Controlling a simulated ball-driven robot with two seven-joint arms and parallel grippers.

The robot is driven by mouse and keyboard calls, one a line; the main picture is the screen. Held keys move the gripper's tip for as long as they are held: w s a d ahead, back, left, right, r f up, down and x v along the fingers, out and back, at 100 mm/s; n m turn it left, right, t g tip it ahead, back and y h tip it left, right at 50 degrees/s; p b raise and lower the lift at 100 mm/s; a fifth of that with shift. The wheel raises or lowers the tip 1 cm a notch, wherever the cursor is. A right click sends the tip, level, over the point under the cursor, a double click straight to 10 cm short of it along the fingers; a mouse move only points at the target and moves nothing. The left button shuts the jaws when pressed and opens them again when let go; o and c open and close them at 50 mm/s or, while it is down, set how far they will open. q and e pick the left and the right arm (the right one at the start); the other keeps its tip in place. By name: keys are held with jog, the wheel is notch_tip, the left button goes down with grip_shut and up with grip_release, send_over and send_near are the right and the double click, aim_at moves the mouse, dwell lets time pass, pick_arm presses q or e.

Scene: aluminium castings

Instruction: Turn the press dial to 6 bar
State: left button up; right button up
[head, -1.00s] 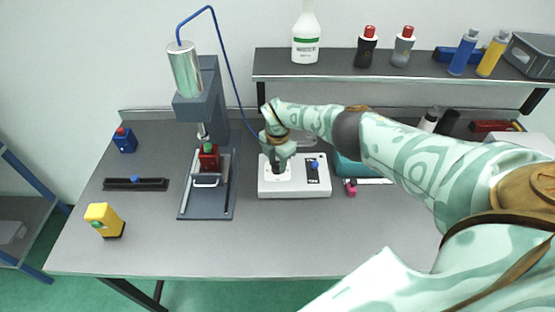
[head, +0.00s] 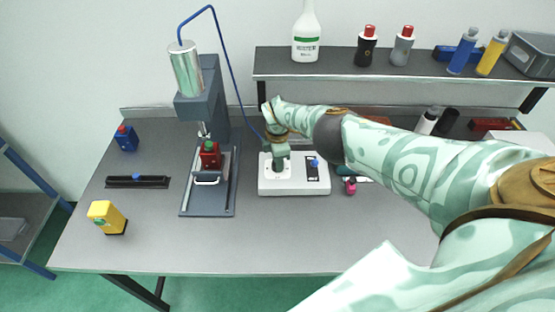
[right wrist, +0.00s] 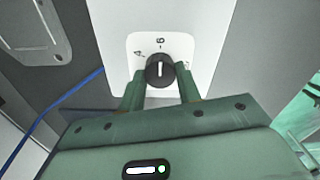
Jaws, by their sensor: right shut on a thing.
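The press dial (right wrist: 160,69) is a round black knob with a white line, on a white plate with printed numbers. In the right wrist view the line stands nearly upright, in line with the 6 mark; a 4 is to its left. The mark on the right is partly hidden by a finger. My right gripper (right wrist: 160,84) has one finger on each side of the knob and is shut on it. In the head view the right gripper (head: 278,167) points down over the white control box (head: 300,188) and hides the knob. My left gripper is not in view.
The press (head: 212,110) stands left of the box, with a red block (head: 209,156) under its ram. A blue hose runs from the press towards the box. A yellow block (head: 107,217) is at the left. The table's front middle is clear.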

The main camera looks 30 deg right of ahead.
jog(key=shift+w+d+r, duration=0.1)
jog(key=shift+r, duration=0.05)
jog(key=o, duration=1)
jog(key=shift+c, duration=0.2)
notch_tip(320, 180, up, 16)
jog(key=p, duration=1.4)
